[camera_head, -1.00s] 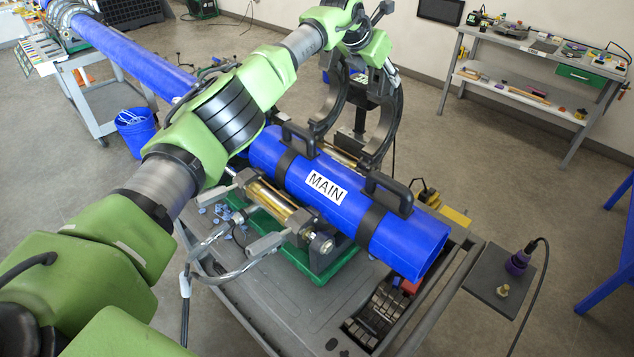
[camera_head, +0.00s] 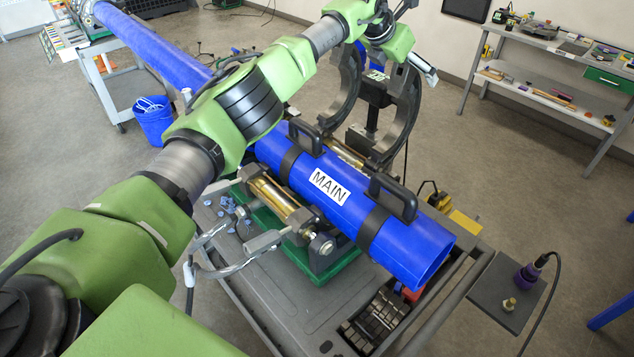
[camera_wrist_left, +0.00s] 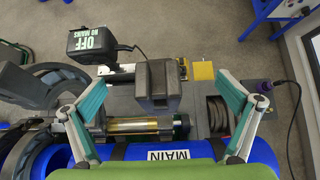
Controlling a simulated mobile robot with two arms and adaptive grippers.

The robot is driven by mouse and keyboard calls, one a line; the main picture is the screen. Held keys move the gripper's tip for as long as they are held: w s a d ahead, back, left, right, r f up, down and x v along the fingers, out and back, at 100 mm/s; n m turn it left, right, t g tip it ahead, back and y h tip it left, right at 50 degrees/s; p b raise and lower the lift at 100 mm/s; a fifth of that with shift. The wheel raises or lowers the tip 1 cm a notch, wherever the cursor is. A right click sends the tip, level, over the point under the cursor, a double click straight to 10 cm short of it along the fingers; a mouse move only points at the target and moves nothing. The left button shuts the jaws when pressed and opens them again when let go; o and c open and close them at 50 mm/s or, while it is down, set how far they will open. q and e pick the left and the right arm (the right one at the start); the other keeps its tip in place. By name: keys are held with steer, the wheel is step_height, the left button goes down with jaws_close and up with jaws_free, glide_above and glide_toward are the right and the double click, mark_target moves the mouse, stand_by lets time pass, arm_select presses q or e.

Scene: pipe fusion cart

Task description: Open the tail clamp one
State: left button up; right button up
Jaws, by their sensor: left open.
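The blue main pipe (camera_head: 330,190) lies on the fusion cart with black straps and handles. Two dark curved clamp halves, a left one (camera_head: 346,92) and a right one (camera_head: 404,115), stand raised behind the pipe; I cannot tell which clamp is tail clamp one. My left gripper (camera_head: 420,62) is above and beside the right curved half, its fingers partly hidden by the arm. In the left wrist view my left gripper (camera_wrist_left: 150,95) is open, teal fingers wide apart and empty over the cart's far side. There, dark curved clamp parts (camera_wrist_left: 40,85) show at left. My right gripper is not seen.
A gold cylinder (camera_wrist_left: 140,125) lies beside the pipe in the wrist view. A black box labelled "OFF NO MAINS" (camera_wrist_left: 92,42) is beyond it. A side plate (camera_head: 507,292) carries a purple connector. A workbench (camera_head: 565,60) stands behind. Floor between is clear.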

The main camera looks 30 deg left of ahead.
arm_select(q)
steer(key=shift+w+f, duration=0.15)
steer(key=shift+r, duration=3.55)
steer(key=shift+f, duration=0.15)
